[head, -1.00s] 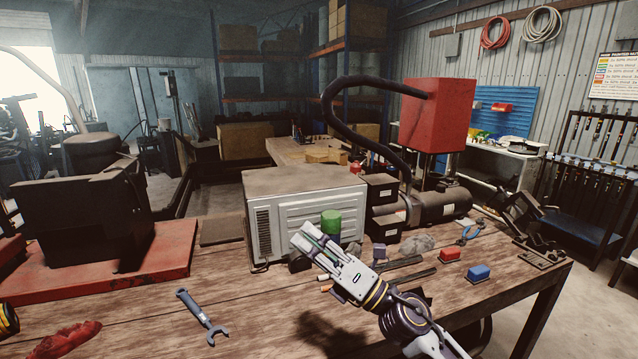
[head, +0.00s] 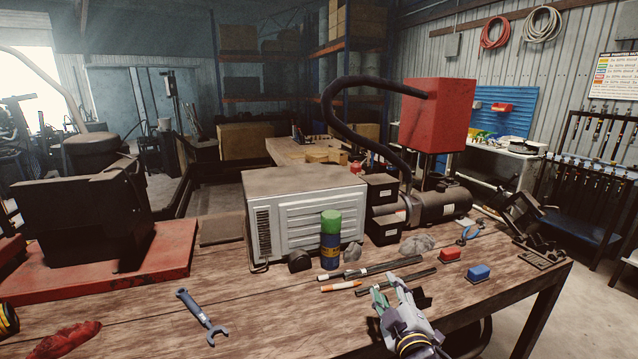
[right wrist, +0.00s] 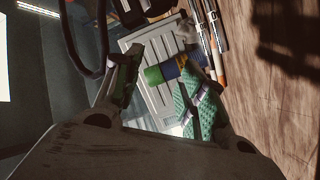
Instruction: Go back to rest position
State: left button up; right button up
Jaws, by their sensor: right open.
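My right gripper (head: 390,291) is over the front right part of the wooden workbench (head: 130,320). Its fingers are apart and nothing is between them; both green-padded fingers also show in the right wrist view (right wrist: 163,66). The can with a green top (head: 331,240) stands upright in front of the grey louvred box (head: 300,212), apart from the gripper. In the right wrist view the can (right wrist: 163,74) shows beyond the fingers. My left gripper is not in view.
Dark rods (head: 370,270) lie just behind the right gripper. A blue wrench (head: 203,317) lies front left. The red tank (head: 437,110) with a black hose stands at the back.

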jog(key=s+d+f+m+g+h, duration=0.1)
jog(key=s+d+f+m+g, duration=0.15)
jog(key=s+f+g, duration=0.35)
jog(key=s+d+f+m+g+h, duration=0.1)
jog(key=s+d+f+m, duration=0.2)
jog(key=f, duration=0.6)
jog(key=s+f+m+g+y, duration=0.1)
jog(key=s+f+m+g, duration=0.2)
jog(key=s, duration=0.5)
jog(key=s+f+m+g, duration=0.1)
jog(key=s+f+g, duration=0.35)
jog(key=s, duration=0.35)
notch_tip(320, 180, down, 33)
jog(key=s+d, duration=0.1)
jog(key=s, duration=0.1)
jog(key=s+d+f, duration=0.2)
jog(key=s+f, duration=0.8)
jog(key=s, duration=0.1)
jog(key=s+d+f+n+g, duration=0.1)
jog(key=s+d+f, duration=0.2)
jog(key=s+f, duration=0.7)
jog(key=shift+s+d, duration=0.3)
jog(key=shift+s, duration=0.05)
jog(key=shift+g, duration=0.25)
